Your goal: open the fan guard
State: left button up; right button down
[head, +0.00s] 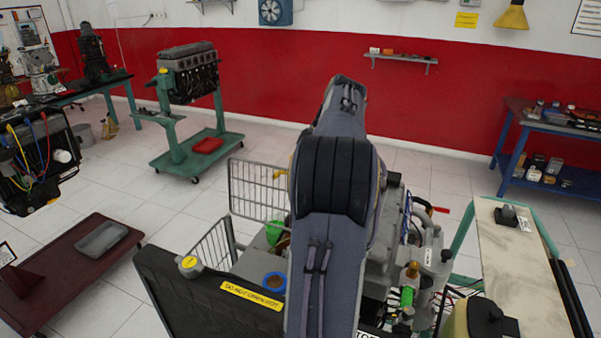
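The engine trainer stands in front of me, with a black radiator (205,303) at its near left. The radiator bears a yellow label (251,296) and a yellow cap (190,262). Behind it is grey wire mesh. One mesh panel (257,190) with a yellow piece (280,173) stands upright and out to the left of the engine; a second, smaller mesh part (212,246) is beside the radiator. I cannot tell which is the hinged fan guard. A large grey link of my arm covers the middle of the engine. Neither gripper shows.
A blue cup-like part (274,281) and a green piece (274,232) lie between radiator and engine. A bench (525,275) stands at the right, a dark red table (62,285) at the left. Another engine on a green stand (187,140) is behind. Open floor lies left of the mesh panel.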

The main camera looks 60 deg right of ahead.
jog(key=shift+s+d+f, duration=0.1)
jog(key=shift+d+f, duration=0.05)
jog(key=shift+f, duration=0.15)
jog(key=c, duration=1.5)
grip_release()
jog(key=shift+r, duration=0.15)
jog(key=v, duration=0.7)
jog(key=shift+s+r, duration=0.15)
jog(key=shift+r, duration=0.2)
